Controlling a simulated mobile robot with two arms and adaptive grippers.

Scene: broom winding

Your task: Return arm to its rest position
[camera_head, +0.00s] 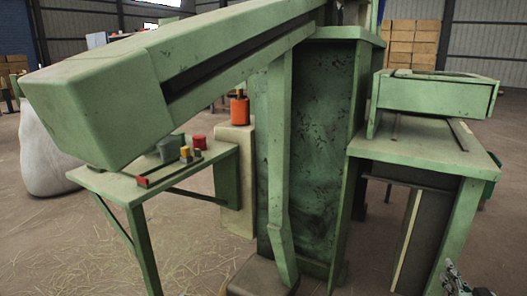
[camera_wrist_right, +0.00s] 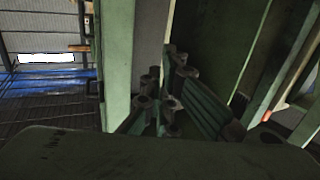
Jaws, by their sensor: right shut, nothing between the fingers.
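My right gripper (camera_head: 455,280) shows in the head view at the bottom right corner, partly cut off by the frame edge. It is shut with nothing in it. It is in front of and below the green side table (camera_head: 425,150) of the machine. My left gripper is not in view.
A small green table (camera_head: 105,183) at the left holds a red can (camera_head: 199,142) and small coloured blocks. A big white sack (camera_head: 45,150) is at the far left. Straw-strewn floor (camera_head: 60,250) is open at the front left.

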